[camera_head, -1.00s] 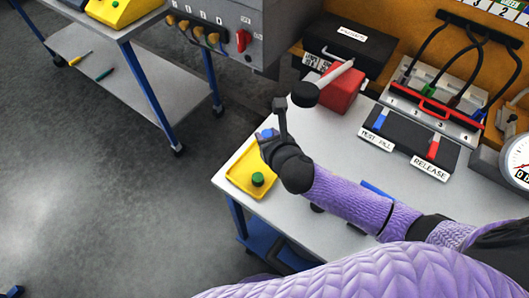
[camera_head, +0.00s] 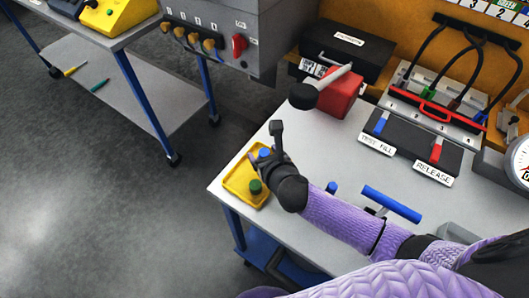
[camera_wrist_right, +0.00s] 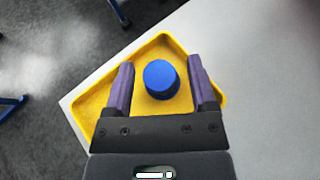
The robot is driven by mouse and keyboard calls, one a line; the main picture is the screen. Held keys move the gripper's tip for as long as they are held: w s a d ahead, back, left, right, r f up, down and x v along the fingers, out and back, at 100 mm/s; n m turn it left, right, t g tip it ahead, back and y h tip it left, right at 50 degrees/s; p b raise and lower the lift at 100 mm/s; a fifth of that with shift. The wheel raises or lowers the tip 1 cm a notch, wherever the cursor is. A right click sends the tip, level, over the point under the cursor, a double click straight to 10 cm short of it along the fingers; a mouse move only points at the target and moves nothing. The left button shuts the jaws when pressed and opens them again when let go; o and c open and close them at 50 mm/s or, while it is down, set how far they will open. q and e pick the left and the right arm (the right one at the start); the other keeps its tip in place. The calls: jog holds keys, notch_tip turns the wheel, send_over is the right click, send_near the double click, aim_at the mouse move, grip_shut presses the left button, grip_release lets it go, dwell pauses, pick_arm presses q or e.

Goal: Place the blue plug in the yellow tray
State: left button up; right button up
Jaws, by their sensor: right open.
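The blue plug (camera_head: 264,153) is inside the outline of the yellow tray (camera_head: 238,184), near its far end. In the right wrist view the blue plug (camera_wrist_right: 161,80) stands between the two purple fingers, with a gap on each side, over the floor of the yellow tray (camera_wrist_right: 94,100). My right gripper (camera_wrist_right: 161,72) is open around it. In the head view the right gripper (camera_head: 268,160) is over the tray's right side and partly covers it. My left gripper is not in view.
A green plug (camera_head: 255,187) is in the tray's near part. A blue-handled bar (camera_head: 391,203) and a small blue piece (camera_head: 331,187) are beside my right forearm. A red block (camera_head: 341,97) and black case (camera_head: 345,50) stand behind. The tabletop between is clear.

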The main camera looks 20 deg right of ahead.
jog(key=shift+r, duration=0.1)
jog(key=shift+s+r, duration=0.15)
jog(key=shift+r, duration=0.15)
jog(key=p+v, duration=0.4)
jog(key=v, duration=0.7)
jog(key=shift+s, duration=0.3)
jog(key=shift+d, duration=0.1)
